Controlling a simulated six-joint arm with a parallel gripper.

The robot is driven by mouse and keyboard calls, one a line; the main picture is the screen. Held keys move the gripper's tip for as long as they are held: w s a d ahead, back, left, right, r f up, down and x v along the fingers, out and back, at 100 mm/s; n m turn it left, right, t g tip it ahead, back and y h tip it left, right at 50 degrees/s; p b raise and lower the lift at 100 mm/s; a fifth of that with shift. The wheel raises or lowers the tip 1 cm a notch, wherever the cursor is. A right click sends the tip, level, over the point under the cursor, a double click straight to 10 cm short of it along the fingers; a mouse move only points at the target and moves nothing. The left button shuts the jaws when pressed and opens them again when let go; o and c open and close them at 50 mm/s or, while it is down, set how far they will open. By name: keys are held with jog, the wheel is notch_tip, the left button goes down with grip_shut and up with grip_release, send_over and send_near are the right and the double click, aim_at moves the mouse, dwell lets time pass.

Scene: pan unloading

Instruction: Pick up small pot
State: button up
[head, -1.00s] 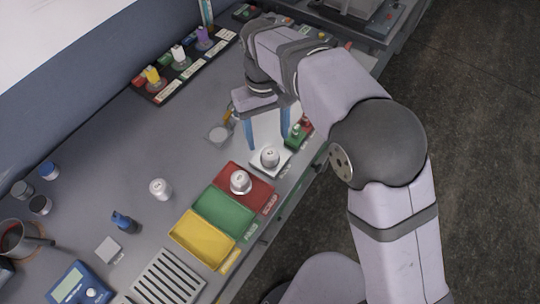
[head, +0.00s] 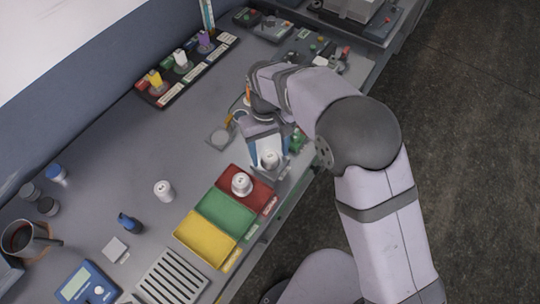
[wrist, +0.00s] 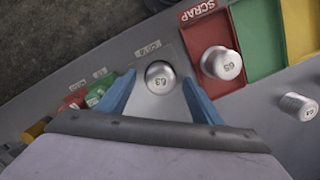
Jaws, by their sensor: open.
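A small silver pot (head: 270,159) with a number on its lid stands upright on a pale square pan (wrist: 151,47) near the table's front edge. It also shows in the wrist view (wrist: 160,77). My gripper (head: 268,150) is open, with its blue fingers on either side of this pot. In the wrist view my gripper (wrist: 159,84) shows a gap between each finger and the pot. A second, larger-looking silver pot (wrist: 221,63) stands on the red tray (wrist: 200,34) beside the pan. A third pot (head: 164,190) stands alone on the table.
Green (head: 222,213) and yellow (head: 204,240) trays continue the row from the red one. A green-topped item (head: 297,140) stands close beside my gripper. A black rack with coloured pegs (head: 186,70) lies along the wall. The middle of the table is mostly clear.

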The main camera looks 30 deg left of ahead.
aim_at(270, 155)
jog(key=shift+f, duration=0.35)
jog(key=c, duration=1.3)
jog(key=shift+r, duration=0.1)
notch_tip(270, 155, up, 10)
jog(key=b, duration=0.3)
jog(key=shift+s, duration=0.1)
